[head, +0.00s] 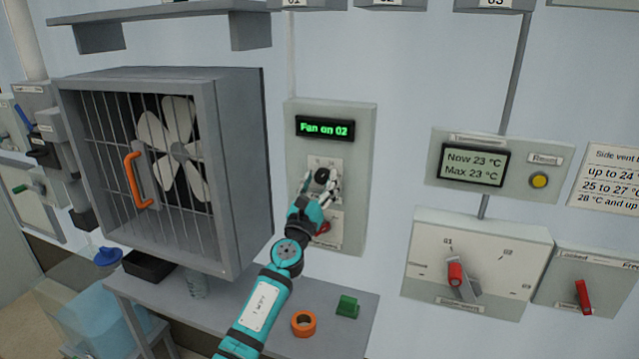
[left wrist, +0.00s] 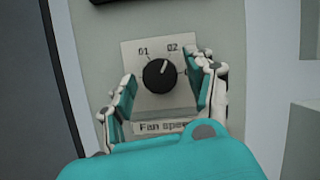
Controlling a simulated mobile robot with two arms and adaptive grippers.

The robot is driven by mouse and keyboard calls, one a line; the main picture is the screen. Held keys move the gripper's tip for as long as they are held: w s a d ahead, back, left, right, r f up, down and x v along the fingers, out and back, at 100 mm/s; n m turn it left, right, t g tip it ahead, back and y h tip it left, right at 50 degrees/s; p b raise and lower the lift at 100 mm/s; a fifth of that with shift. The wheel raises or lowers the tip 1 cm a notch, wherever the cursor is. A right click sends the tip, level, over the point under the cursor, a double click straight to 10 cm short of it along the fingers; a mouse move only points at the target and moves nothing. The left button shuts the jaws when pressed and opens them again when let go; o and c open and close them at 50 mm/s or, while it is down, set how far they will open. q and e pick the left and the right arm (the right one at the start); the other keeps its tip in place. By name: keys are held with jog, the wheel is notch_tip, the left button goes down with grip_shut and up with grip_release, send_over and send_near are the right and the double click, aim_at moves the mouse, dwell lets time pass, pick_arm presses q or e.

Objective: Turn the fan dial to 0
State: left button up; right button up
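The fan dial is a round black knob (left wrist: 159,76) on a pale plate labelled "Fan spee…" in the left wrist view. Its white pointer line aims up and slightly right, near the 02 mark. The knob also shows in the head view (head: 322,175). The display (head: 325,128) above it reads "Fan on 02". My left gripper (left wrist: 164,88) is open, with one finger on each side of the knob and visible gaps between them. In the head view the left gripper (head: 320,183) is at the panel. The 0 mark is hidden or too small to read. My right gripper is not in view.
A caged fan (head: 175,165) with an orange handle stands left of the panel. A red control (head: 322,227) sits just below the dial, partly behind my gripper. A shelf below holds an orange ring (head: 303,323) and a green block (head: 347,306). More switch boxes (head: 475,265) hang at right.

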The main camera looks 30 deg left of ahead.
pick_arm(q)
jog(key=c, duration=1)
jog(key=shift+o, duration=0.2)
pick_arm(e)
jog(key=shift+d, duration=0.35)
